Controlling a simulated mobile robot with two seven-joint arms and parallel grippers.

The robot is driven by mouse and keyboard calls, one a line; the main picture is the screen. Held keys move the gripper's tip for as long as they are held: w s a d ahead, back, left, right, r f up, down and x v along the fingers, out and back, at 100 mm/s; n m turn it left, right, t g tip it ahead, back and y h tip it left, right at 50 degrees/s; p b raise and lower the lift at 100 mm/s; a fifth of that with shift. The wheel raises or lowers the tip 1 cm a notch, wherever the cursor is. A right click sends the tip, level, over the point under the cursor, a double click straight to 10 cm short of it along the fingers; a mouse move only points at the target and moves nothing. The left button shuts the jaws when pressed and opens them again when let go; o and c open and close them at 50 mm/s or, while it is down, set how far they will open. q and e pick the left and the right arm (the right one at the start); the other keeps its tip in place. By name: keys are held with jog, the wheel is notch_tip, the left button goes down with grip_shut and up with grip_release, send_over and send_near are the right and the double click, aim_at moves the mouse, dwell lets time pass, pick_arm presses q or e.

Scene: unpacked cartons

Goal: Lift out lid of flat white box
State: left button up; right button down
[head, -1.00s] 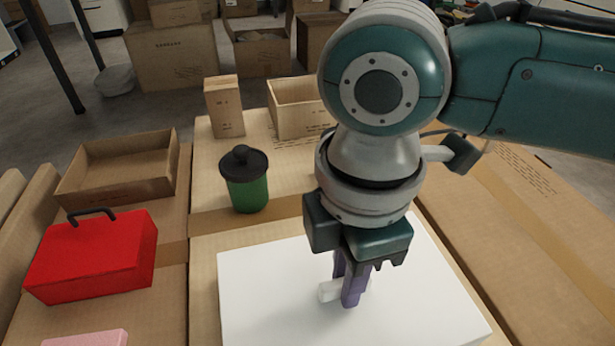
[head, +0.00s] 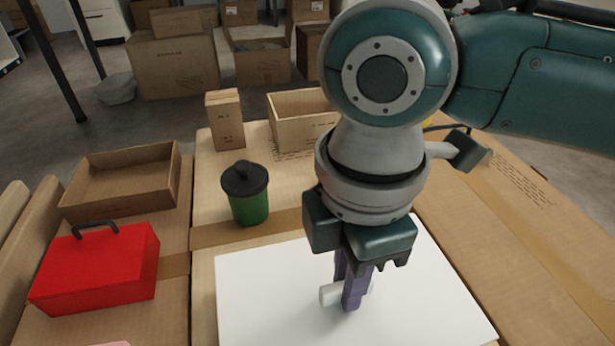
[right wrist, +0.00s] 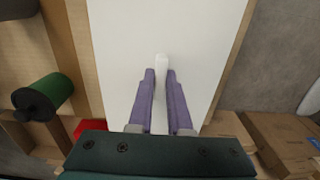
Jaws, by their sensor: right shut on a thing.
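The lid (head: 265,300) of the flat white box is a plain white panel on a carton at the front middle in the head view. It also fills the middle of the right wrist view (right wrist: 200,45). A short white handle (head: 329,295) stands up from it. My right gripper (head: 352,298) has its purple fingers shut on this handle, with one finger on each side in the right wrist view (right wrist: 161,85). The box under the lid is hidden, and I cannot tell whether there is a gap beneath the lid. My left gripper is out of view.
A green jar with a black top (head: 247,195) stands behind the lid's left corner. A red case (head: 95,268) sits to the left, with an open cardboard tray (head: 120,182) behind it. A small upright carton (head: 225,120) and an open box (head: 300,120) stand farther back.

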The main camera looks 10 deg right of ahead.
notch_tip(320, 180, up, 18)
jog(key=p, duration=0.8)
jog(key=shift+f, duration=0.2)
